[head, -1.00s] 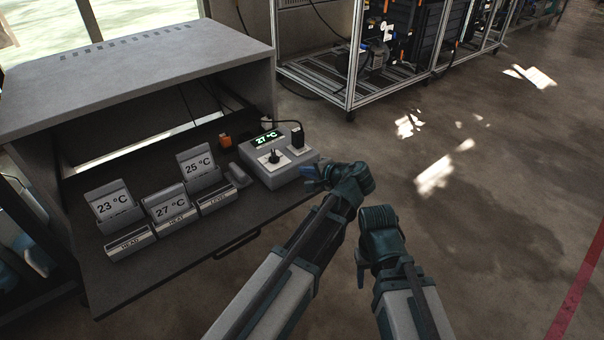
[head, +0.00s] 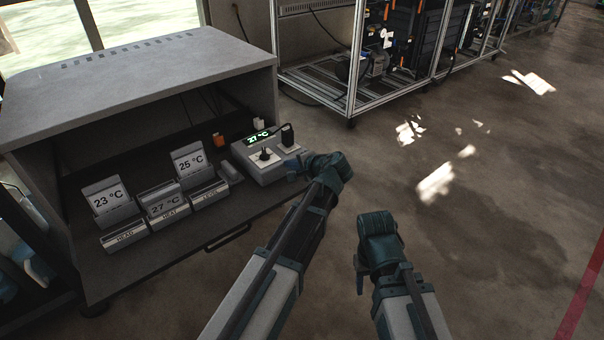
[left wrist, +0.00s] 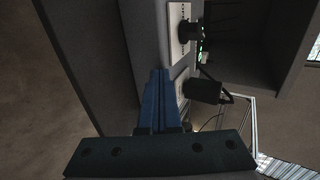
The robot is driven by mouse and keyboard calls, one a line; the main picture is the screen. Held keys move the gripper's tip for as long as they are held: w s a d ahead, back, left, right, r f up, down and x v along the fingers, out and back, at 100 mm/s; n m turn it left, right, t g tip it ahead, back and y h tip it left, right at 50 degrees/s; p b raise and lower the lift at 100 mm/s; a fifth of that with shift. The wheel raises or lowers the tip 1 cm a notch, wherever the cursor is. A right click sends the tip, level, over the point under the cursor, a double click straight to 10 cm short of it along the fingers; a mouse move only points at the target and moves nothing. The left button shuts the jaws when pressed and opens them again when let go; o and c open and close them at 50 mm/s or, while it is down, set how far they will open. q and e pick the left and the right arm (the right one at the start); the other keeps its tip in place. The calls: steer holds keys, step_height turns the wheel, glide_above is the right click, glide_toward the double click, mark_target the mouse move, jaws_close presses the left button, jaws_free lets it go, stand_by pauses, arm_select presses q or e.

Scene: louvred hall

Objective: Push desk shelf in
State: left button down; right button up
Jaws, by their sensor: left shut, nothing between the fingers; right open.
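The desk shelf (head: 165,254) is a dark sliding board partly out of the grey cabinet, with a black handle (head: 226,237) on its front edge. On its right end stands a grey control box (head: 270,176) with a green 27 °C display, a black knob and a black plug. My left gripper (head: 295,168) is shut and empty at the front of the control box. Its blue fingertips (left wrist: 158,98) lie against or very near the box front in the left wrist view; I cannot tell contact exactly. My right gripper (head: 360,270) is right of the shelf, over the floor, pointing down.
Cards in holders reading 23 °C (head: 108,198), 27 °C (head: 165,203) and 25 °C (head: 188,158) stand on the shelf. The grey cabinet top (head: 140,85) overhangs it. A metal frame rack (head: 352,95) stands behind. Floor to the right is clear.

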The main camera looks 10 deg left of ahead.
arm_select(q)
steer(key=w+a, duration=0.7)
steer(key=a, duration=0.1)
steer(key=w+a, duration=0.6)
steer(key=a, duration=0.3)
steer(key=w+a, duration=0.7)
steer(key=a, duration=0.2)
steer(key=shift+w+a, duration=0.15)
steer(key=shift+w, duration=0.2)
steer(key=shift+w+a, duration=0.45)
steer(key=shift+a, duration=0.15)
steer(key=shift+a+r, duration=0.1)
steer(key=s+d, duration=0.3)
steer(key=d, duration=0.1)
steer(key=shift+s+d+r+p, duration=0.1)
steer(key=shift+s+r+p, duration=0.1)
steer(key=shift+r+p, duration=0.15)
steer(key=p+v, duration=0.4)
steer(key=v, duration=0.5)
steer(key=shift+d+f, duration=0.1)
steer(key=shift+f, duration=0.05)
arm_select(e)
steer(key=r, duration=0.2)
steer(key=d+r, duration=0.1)
steer(key=r, duration=0.2)
steer(key=shift+d+r, duration=0.1)
